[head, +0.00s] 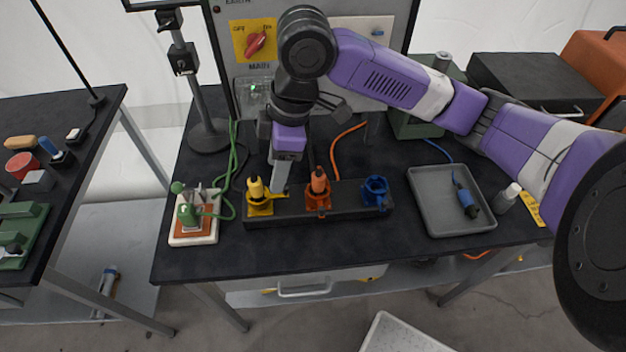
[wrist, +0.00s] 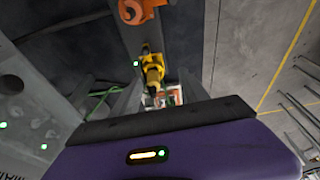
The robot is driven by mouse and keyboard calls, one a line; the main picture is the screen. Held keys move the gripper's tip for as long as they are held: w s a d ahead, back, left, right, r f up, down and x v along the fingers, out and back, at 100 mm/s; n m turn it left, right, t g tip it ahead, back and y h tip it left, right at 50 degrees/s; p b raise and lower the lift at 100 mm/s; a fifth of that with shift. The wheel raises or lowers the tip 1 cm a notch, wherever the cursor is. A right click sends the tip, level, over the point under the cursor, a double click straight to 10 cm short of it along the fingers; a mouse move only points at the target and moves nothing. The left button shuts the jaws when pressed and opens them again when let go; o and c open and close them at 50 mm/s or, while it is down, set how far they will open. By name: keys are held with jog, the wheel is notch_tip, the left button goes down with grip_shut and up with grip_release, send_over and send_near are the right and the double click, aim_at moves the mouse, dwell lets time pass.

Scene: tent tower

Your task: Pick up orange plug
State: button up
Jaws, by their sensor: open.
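The orange plug (head: 319,181) stands upright in the orange socket (head: 317,203), in the middle of a dark strip (head: 347,214) on the table. In the wrist view only part of the orange plug or its socket (wrist: 135,11) shows, cut by the top edge. My gripper (head: 280,188) points down to the left of the orange plug, apart from it, close to the yellow plug (head: 255,188). In the wrist view my gripper (wrist: 158,98) is open, its fingers apart, with the yellow plug (wrist: 153,72) showing just past them. I cannot tell whether it touches the yellow plug.
The blue socket (head: 376,192) at the strip's right end looks empty. A blue plug (head: 465,201) lies in a grey tray (head: 450,228). A control panel (head: 300,60) rises behind. An orange cable runs behind the strip.

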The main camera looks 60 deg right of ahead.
jog(key=g+h, duration=0.2)
send_over(318, 175)
jog(key=shift+w+d+f, duration=0.15)
jog(key=shift+w+d, duration=0.05)
jog(key=shift+w, duration=0.05)
jog(key=shift+s+d+f, duration=0.15)
jog(key=shift+f, duration=0.15)
jog(key=shift+f+p, duration=0.6)
jog(key=shift+f, duration=2.95)
grip_shut()
